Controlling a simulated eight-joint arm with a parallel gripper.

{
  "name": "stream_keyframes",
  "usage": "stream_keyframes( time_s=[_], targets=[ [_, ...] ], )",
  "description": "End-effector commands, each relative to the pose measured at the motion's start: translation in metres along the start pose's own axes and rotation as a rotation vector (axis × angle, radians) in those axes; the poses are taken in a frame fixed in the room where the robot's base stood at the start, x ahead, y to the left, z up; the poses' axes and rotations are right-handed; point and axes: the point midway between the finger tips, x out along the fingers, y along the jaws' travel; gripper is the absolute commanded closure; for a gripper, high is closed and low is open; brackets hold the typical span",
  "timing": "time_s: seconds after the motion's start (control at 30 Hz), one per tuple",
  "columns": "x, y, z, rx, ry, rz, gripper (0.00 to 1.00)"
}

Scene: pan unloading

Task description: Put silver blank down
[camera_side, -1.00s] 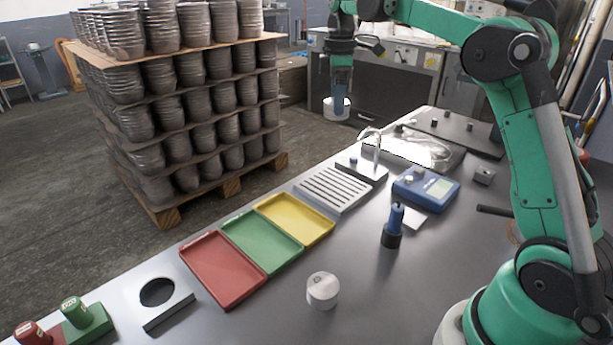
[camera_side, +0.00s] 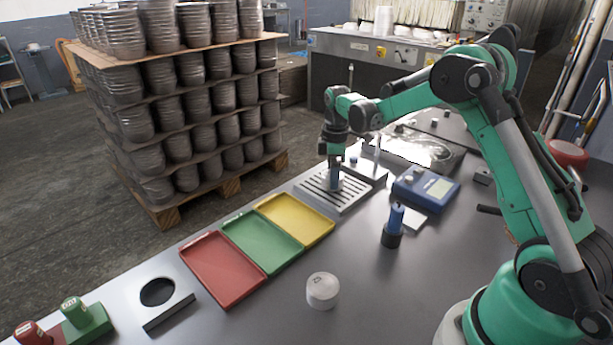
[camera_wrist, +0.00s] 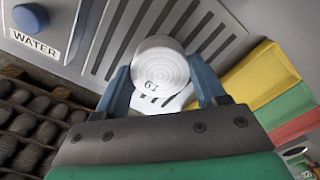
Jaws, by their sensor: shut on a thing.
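The silver blank (camera_wrist: 160,72), a round pale metal disc with "G1" on its face, is between the blue fingers of my gripper (camera_wrist: 163,88) in the wrist view. My gripper (camera_side: 335,180) is shut on it and points down over the slotted grey rack (camera_side: 349,207) in the side view. The blank is low at the rack's slats; I cannot tell whether it touches them. The slats also show behind it in the wrist view (camera_wrist: 112,45).
Yellow (camera_side: 312,227), green (camera_side: 262,250) and red (camera_side: 222,275) trays lie left of the rack. A second silver cylinder (camera_side: 322,291) stands on the table. A blue meter (camera_side: 426,189) and a blue-handled tool (camera_side: 393,225) stand to the right. A WATER button (camera_wrist: 31,17) is beside the rack.

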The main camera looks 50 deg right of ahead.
Motion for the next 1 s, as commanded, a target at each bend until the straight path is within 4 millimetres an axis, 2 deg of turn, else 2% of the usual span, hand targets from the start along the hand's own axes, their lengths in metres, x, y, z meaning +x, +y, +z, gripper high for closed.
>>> stream_keyframes(
  time_s=[0.3,0.33,0.4,0.43,0.77,0.87,1.0],
  targets=[
    [0.003,0.0,0.0,0.0,0.0,0.0,0.97],
    [0.003,0.0,0.0,0.0,0.0,0.0,0.3],
    [0.003,0.0,0.0,0.0,0.0,0.0,0.1],
    [0.003,0.0,0.0,0.0,0.0,0.0,0.04],
    [0.001,0.0,0.0,0.0,0.0,0.0,0.04],
    [-0.009,0.0,0.0,0.0,0.0,0.0,0.04],
    [-0.036,0.0,0.0,0.0,0.0,0.0,0.04]
  ],
)
